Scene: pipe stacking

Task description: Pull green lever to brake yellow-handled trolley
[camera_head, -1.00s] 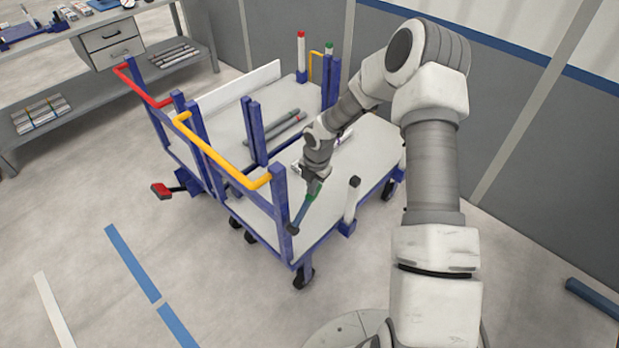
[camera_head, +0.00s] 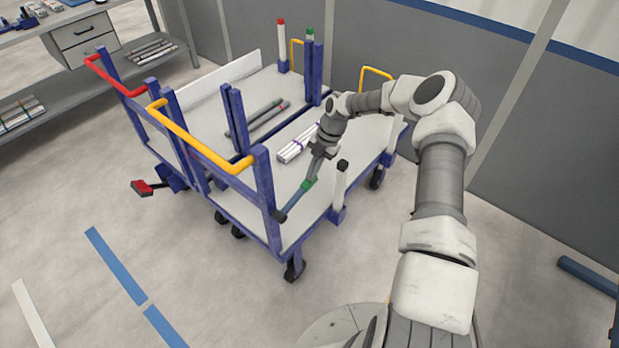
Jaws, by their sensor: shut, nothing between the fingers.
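The yellow-handled trolley (camera_head: 246,196) stands in the middle, with a yellow bar handle (camera_head: 200,140) on its near left side. A dark lever with a green section (camera_head: 308,185) slants up and right from a pivot by the trolley's front corner post. My gripper (camera_head: 315,172) points down at the lever's upper, green end. It is shut with nothing held. It overlaps the lever end in the picture, and I cannot tell whether they touch. The fingertips are small and partly hidden.
White pipes (camera_head: 296,149) and dark pipes (camera_head: 258,118) lie on the trolley decks. A white post with a black cap (camera_head: 340,180) stands just right of the lever. A red-handled trolley (camera_head: 115,75) adjoins at left, with a red pedal (camera_head: 142,188). Floor in front is clear.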

